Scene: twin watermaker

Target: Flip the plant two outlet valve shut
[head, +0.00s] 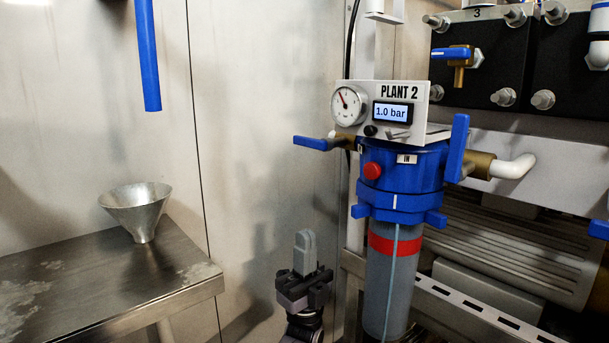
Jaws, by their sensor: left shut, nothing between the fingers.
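The PLANT 2 unit (402,165) is a blue filter head with a grey bowl below, right of centre. On its left side a brass valve carries a blue lever (312,143) that lies nearly level and points left; a small label beside it is mostly unreadable. On its right side, by the label IN, a second blue lever (457,150) stands upright in front of a brass fitting. My left gripper (305,240) is shut and empty, pointing up, below the left lever and apart from it. My right gripper is out of view.
A gauge (348,105) and a display reading 1.0 bar (392,113) sit above the filter. A red button (372,171) is on the blue head. A steel table (175,262) with a funnel (138,208) stands left. A blue bar (147,60) hangs at the top left.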

